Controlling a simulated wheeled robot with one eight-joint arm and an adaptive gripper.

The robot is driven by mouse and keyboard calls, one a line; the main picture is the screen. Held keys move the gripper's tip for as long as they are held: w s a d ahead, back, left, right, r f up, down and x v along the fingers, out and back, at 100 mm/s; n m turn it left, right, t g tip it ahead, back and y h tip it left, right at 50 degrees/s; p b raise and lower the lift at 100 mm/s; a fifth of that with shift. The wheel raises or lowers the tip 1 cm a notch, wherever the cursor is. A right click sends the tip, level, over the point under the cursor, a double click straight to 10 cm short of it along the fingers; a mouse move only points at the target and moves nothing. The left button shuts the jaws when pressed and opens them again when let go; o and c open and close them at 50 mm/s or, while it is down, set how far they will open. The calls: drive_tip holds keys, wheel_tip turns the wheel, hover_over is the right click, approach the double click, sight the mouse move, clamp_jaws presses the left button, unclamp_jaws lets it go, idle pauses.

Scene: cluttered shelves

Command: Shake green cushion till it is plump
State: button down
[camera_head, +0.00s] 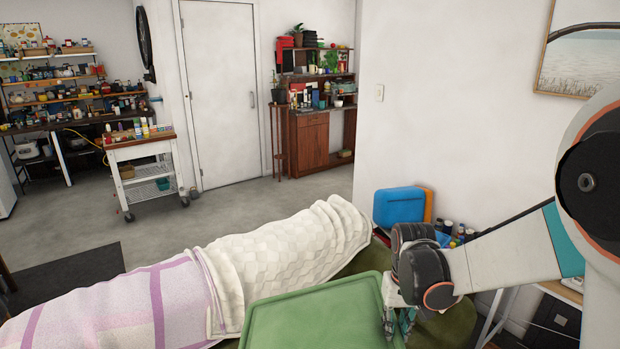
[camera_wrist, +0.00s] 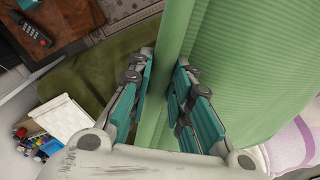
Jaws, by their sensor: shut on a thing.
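The green cushion (camera_head: 318,318) is at the bottom middle of the head view, a flat panel with a raised edge seam. My gripper (camera_head: 400,318) is at its right edge, fingers pointing down. In the wrist view the ribbed green cushion (camera_wrist: 245,70) fills the right upper part. The teal-padded fingers of my gripper (camera_wrist: 165,95) stand on either side of the cushion's edge and are shut on it. The cushion's lower part is cut off by the head view's bottom edge.
A sofa with a white quilted blanket (camera_head: 290,250) and a pink-white checked blanket (camera_head: 120,305) lies left of the cushion. A blue case (camera_head: 398,206) and small bottles stand behind my gripper. A wheeled cart (camera_head: 145,165) stands farther back on open floor (camera_head: 240,205).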

wheel_tip(320, 180, down, 7)
drive_tip(key=w, duration=0.1)
drive_tip(key=r, duration=0.5)
drive_tip(key=s+r, duration=0.1)
drive_tip(key=r, duration=0.2)
drive_tip(key=shift+r, duration=0.1)
wheel_tip(320, 180, down, 7)
drive_tip(key=shift+w+f, duration=0.2)
drive_tip(key=shift+w, duration=0.05)
